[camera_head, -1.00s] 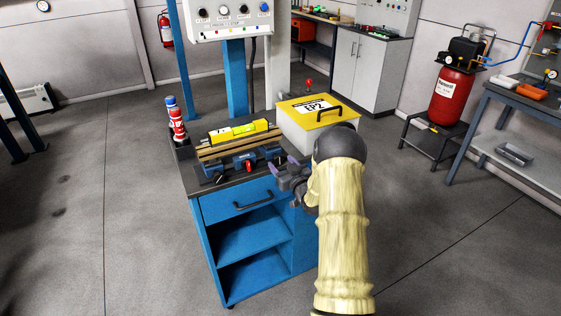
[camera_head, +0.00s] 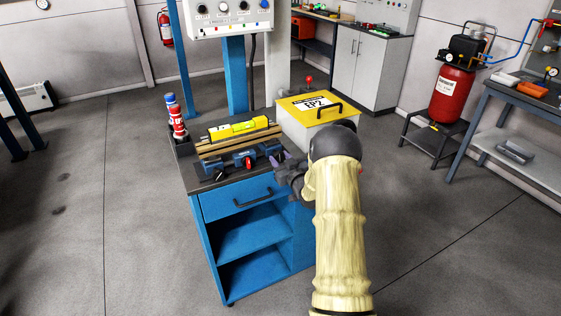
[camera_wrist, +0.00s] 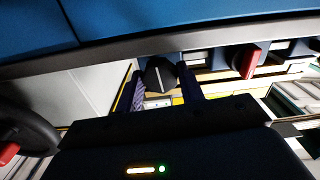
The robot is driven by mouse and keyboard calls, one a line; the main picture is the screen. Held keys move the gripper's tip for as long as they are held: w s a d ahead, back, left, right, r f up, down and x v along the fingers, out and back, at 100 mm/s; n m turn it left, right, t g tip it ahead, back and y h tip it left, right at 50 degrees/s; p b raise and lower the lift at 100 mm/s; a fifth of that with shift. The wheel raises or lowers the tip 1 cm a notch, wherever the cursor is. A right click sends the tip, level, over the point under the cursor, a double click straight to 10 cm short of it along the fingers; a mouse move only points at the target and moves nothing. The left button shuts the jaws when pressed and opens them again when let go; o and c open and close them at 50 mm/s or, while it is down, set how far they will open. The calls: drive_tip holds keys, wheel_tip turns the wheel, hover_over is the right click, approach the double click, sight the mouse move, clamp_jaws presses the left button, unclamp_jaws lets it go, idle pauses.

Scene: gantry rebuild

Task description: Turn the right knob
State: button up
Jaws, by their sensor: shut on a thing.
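The right knob (camera_wrist: 160,75) is black with a pale line on its face. In the wrist view it sits between the two fingers of my gripper (camera_wrist: 159,88), which is shut on it. In the head view my gripper (camera_head: 284,166) is at the right front end of a blue fixture on the cart top, and it hides the right knob. A red knob (camera_head: 249,162) sits at the middle of this fixture; it also shows in the wrist view (camera_wrist: 246,62). A black knob (camera_head: 220,175) is at the left end.
The blue cart (camera_head: 235,205) has a drawer handle (camera_head: 253,198) below the knobs. A yellow level (camera_head: 238,129) lies behind them on wooden strips. A yellow-lidded box (camera_head: 306,107) stands close behind my gripper. Spray cans (camera_head: 176,122) stand at the left.

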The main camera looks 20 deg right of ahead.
drive_tip(key=n+b, duration=0.1)
drive_tip(key=b, duration=0.1)
drive_tip(key=n+b, duration=0.1)
drive_tip(key=n, duration=0.1)
drive_tip(key=shift+f+b, duration=0.3)
drive_tip(key=shift+b, duration=0.05)
drive_tip(key=shift+r+n+b, duration=0.25)
drive_tip(key=shift+n+b, duration=0.35)
drive_tip(key=o, duration=1)
drive_tip(key=s, duration=0.5)
drive_tip(key=s+b, duration=0.1)
drive_tip(key=s, duration=1.1)
drive_tip(key=shift+s+d+b, duration=0.2)
drive_tip(key=shift+d+b, duration=0.1)
drive_tip(key=shift+b, duration=0.1)
